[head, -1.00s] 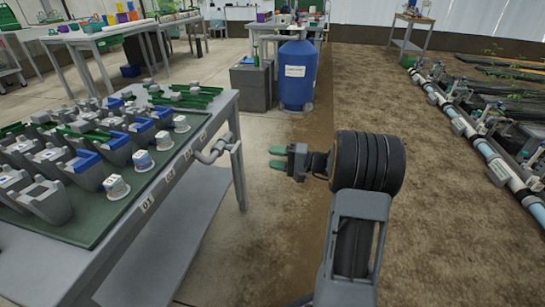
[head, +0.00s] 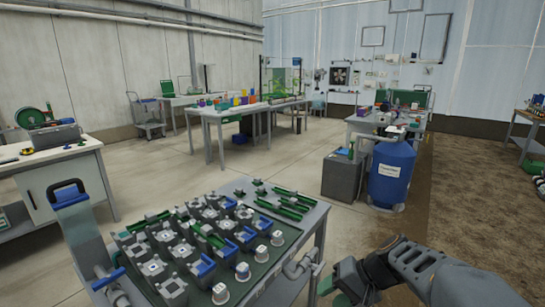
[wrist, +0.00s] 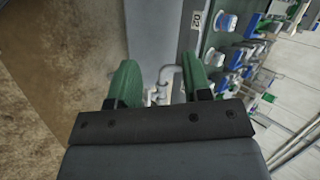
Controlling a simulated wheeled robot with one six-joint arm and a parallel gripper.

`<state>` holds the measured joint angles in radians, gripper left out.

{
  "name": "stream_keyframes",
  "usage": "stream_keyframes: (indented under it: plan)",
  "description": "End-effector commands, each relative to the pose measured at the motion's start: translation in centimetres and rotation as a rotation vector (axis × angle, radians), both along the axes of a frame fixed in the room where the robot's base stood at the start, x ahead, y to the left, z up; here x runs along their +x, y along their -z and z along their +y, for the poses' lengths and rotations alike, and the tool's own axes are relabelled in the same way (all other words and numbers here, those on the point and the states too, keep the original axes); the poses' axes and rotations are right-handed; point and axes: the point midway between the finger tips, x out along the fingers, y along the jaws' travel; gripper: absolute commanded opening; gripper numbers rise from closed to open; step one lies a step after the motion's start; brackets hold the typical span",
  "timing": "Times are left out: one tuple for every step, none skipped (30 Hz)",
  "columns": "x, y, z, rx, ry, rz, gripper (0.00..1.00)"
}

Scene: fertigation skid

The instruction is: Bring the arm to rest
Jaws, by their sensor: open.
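My gripper (head: 343,285) shows at the bottom of the head view, at the right of the grey bench (head: 318,222) and partly cut off by the frame's lower edge. In the wrist view its two green fingers (wrist: 163,84) stand apart with nothing between them. Beyond the fingers are the bench's edge and a grey pipe elbow (wrist: 166,80); the gripper looks clear of both. My arm reaches in from the lower right corner of the head view.
The bench carries a green mat with grey and blue fittings and white-capped cups (head: 242,271). A blue drum (head: 391,172) and a grey block (head: 342,177) stand beyond my gripper. Brown soil (head: 480,190) lies at right. The concrete floor (head: 150,190) between the benches is open.

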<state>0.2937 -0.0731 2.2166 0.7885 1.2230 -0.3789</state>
Motion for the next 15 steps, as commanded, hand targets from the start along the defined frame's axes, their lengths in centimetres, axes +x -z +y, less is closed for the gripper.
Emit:
stream_keyframes:
  plan:
    - [-1.4,-4.4,0.4,-0.087,-0.032,-0.007,0.45]
    - [-2.2,-5.4,0.4,-0.140,-0.046,-0.010,0.45]
    - [-3.1,-6.8,0.4,-0.209,-0.063,-0.018,0.45]
    - [-3.8,-7.8,0.3,-0.258,-0.075,-0.026,0.45]
    - [-4.4,-8.8,0.2,-0.306,-0.086,-0.036,0.45]
    - [-5.1,-10.0,0.0,-0.368,-0.098,-0.053,0.45]
    - [-5.5,-11.0,-0.2,-0.411,-0.106,-0.068,0.45]
    - [-5.9,-11.9,-0.4,-0.451,-0.113,-0.082,0.45]
    - [-6.4,-13.0,-0.6,-0.501,-0.122,-0.105,0.45]
    - [-6.7,-13.8,-0.8,-0.536,-0.128,-0.121,0.45]
    - [-7.0,-14.5,-1.0,-0.568,-0.133,-0.139,0.45]
    - [-7.3,-15.4,-1.2,-0.607,-0.139,-0.159,0.45]
    - [-7.5,-16.0,-1.4,-0.632,-0.142,-0.175,0.45]
    - [-7.6,-16.5,-1.5,-0.656,-0.146,-0.190,0.45]
    - [-7.8,-17.1,-1.7,-0.682,-0.149,-0.208,0.45]
